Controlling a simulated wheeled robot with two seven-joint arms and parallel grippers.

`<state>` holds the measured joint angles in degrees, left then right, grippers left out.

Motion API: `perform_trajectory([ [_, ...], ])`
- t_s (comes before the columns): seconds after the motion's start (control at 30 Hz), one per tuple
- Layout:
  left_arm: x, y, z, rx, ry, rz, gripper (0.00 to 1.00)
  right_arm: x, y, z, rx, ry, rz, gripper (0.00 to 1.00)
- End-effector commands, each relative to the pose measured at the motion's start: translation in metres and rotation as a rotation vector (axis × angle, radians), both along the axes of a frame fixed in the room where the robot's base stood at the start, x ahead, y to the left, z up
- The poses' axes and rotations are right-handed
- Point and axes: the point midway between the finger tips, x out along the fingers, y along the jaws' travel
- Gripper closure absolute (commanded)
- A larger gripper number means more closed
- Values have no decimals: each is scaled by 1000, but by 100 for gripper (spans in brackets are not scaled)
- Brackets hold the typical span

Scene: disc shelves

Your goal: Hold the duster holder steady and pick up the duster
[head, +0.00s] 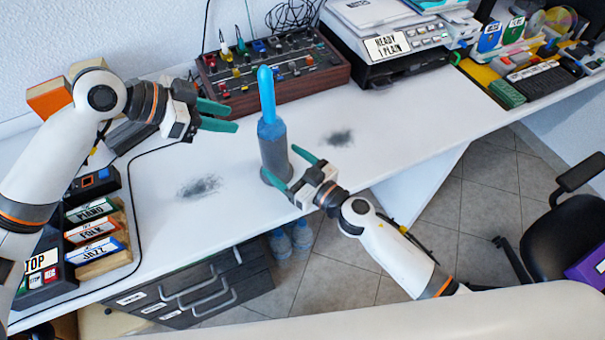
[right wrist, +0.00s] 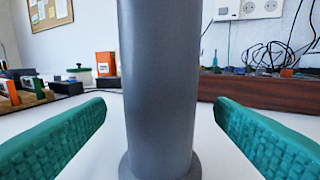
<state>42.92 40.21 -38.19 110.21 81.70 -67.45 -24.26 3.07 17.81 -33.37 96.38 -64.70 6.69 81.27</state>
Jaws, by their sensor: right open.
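The duster (head: 267,95) stands upright on the white desk with its bright blue handle pointing up. Its lower part is hidden inside the grey cylindrical duster holder (head: 274,150). The holder also fills the middle of the right wrist view (right wrist: 158,90), with its wider base on the desk. My right gripper (head: 288,166) is open low at the holder, one green finger on each side of it, with gaps showing in the right wrist view. My left gripper (head: 216,115) is open and empty, left of the duster, with its fingers pointing towards it.
Dark dust patches (head: 199,187) and (head: 339,137) lie on the desk left and right of the holder. A mixer (head: 270,72) and a printer (head: 385,40) stand behind. Labelled disc boxes (head: 92,230) are at the left. The desk's front edge is close to the holder.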

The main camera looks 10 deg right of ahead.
Motion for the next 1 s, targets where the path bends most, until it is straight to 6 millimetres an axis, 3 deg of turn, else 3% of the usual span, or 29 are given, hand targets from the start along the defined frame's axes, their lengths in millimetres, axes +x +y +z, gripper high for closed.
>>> perform_trajectory([
  [0.3,0,0,0,0,0,0,64,38,31,0,1,-1,-1,23],
  [0.73,0,0,0,0,0,0,64,44,37,0,-1,0,0,23],
  [1.0,0,0,0,0,0,0,64,44,37,0,-1,0,0,65],
])
